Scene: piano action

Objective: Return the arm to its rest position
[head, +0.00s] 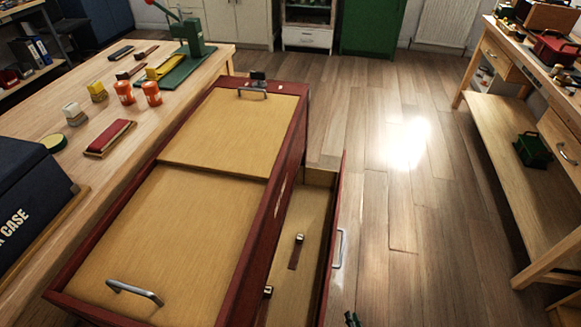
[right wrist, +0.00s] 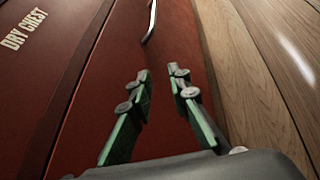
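My right gripper (head: 352,320) barely shows at the bottom edge of the head view, just right of the open drawer (head: 318,225) of the red chest. In the right wrist view my right gripper (right wrist: 161,75) has its two green-padded fingers apart, with nothing between them. It is in front of the red drawer front (right wrist: 110,75); its metal handle (right wrist: 151,22) lies beyond the fingertips. My left gripper and arm are not in view.
The red chest (head: 293,165) has two wooden lids with handles. Its pulled-out drawer holds a small part on a dark strip (head: 297,245). A workbench (head: 190,100) stands left, a wooden table (head: 505,150) right. Floor (head: 385,200) between the drawer and the right table is clear.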

